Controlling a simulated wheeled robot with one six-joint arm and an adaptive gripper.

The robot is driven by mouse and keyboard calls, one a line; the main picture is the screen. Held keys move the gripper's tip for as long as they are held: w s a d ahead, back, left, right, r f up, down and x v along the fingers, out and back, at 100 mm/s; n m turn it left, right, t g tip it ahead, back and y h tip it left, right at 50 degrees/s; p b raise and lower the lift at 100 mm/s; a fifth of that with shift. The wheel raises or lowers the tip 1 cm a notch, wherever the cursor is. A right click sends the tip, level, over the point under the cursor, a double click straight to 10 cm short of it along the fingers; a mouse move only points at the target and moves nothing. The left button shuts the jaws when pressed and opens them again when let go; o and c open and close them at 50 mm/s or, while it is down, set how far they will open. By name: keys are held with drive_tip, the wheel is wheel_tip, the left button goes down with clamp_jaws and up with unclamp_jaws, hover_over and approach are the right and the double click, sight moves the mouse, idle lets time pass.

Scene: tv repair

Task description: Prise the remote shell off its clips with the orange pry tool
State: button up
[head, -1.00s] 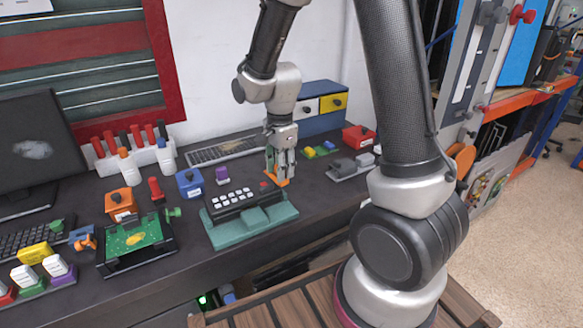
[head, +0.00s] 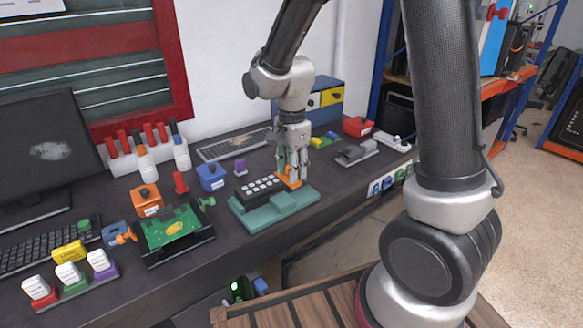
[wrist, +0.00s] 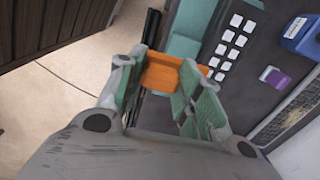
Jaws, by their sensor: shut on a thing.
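The remote (head: 250,190) is black with rows of white buttons and lies flat on a teal fixture (head: 250,221) on the bench. In the wrist view the remote's buttons (wrist: 228,48) show beyond the tool. My gripper (head: 293,178) is at the remote's right end, pointing down, shut on the orange pry tool (head: 285,182). In the wrist view the tool (wrist: 165,75) is held crosswise between the fingers, with one end close to the remote's end. I cannot tell whether it touches the shell. The fingers and tool hide part of that end.
A green circuit board (head: 172,228) in a black holder is at left. A blue box (head: 211,177) and a purple block (head: 240,167) stand behind the remote. A grey block piece (head: 357,152) and red box (head: 357,127) are at right. The bench's front edge runs close to the fixture.

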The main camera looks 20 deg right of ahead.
drive_tip(key=shift+f, duration=0.1)
wheel_tip(320, 180, down, 8)
drive_tip(key=shift+f, duration=0.2)
idle(0.6)
drive_tip(key=shift+f, duration=0.15)
idle(0.4)
drive_tip(key=shift+w+a, duration=0.25)
drive_tip(key=shift+w, duration=0.4)
drive_tip(key=shift+w+a, duration=0.2)
drive_tip(key=shift+w, duration=0.45)
idle(0.9)
drive_tip(key=shift+s, duration=0.1)
drive_tip(key=shift+s+d, duration=0.25)
drive_tip(key=shift+s, duration=0.45)
drive_tip(key=shift+s+d, duration=0.25)
drive_tip(key=shift+s, duration=0.45)
drive_tip(key=shift+s+d, duration=0.25)
drive_tip(key=shift+s, duration=0.45)
drive_tip(key=shift+r, duration=3.55)
